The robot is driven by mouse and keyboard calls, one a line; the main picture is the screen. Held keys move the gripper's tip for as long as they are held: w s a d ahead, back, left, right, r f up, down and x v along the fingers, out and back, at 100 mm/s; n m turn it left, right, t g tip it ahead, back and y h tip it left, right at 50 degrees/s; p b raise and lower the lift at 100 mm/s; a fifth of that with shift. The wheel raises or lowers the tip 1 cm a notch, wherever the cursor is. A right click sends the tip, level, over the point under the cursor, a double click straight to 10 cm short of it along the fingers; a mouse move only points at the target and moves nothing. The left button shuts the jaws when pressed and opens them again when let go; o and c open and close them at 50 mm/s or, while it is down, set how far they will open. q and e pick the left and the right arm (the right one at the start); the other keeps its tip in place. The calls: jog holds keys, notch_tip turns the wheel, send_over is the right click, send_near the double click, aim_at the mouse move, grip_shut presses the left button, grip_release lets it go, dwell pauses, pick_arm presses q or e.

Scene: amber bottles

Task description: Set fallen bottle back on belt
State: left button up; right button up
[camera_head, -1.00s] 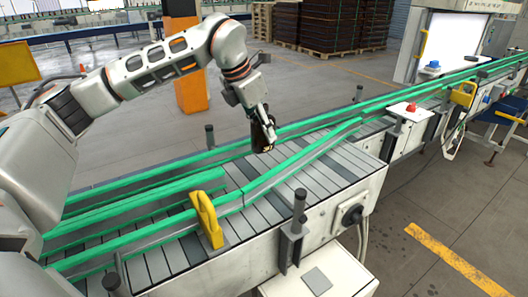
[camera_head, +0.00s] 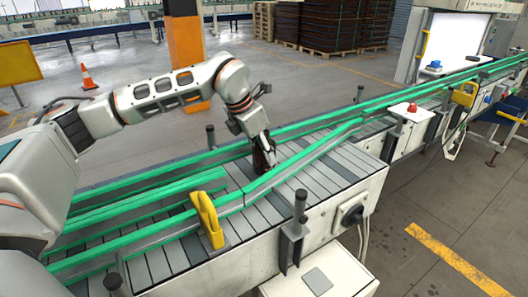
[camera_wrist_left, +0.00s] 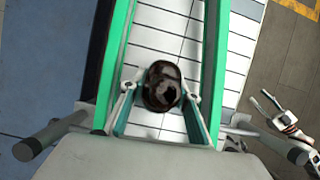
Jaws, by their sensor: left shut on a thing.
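A dark amber bottle (camera_head: 263,160) is upright between the fingers of my left gripper (camera_head: 265,150), over the conveyor belt (camera_head: 297,178). In the left wrist view the bottle (camera_wrist_left: 162,86) is seen end-on between the two fingertips, with the left gripper (camera_wrist_left: 162,92) shut around it. The belt's pale slats (camera_wrist_left: 155,38) lie below it, between green guide rails. The bottle's base is low at the belt; I cannot tell whether it touches. My right gripper does not show clearly in the head view.
Green rails (camera_head: 305,155) run along both sides of the belt lane. A yellow handle-shaped part (camera_head: 207,219) stands on the near side. A post (camera_head: 299,210) rises at the near edge. The slats right of the bottle are clear.

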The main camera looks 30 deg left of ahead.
pick_arm(q)
jog(key=o, duration=1.3)
jog(key=shift+r, duration=0.2)
jog(key=shift+a+r, duration=0.1)
jog(key=shift+r, duration=0.25)
jog(key=v, duration=1.1)
jog(key=shift+b, duration=0.35)
jog(key=shift+s, duration=0.15)
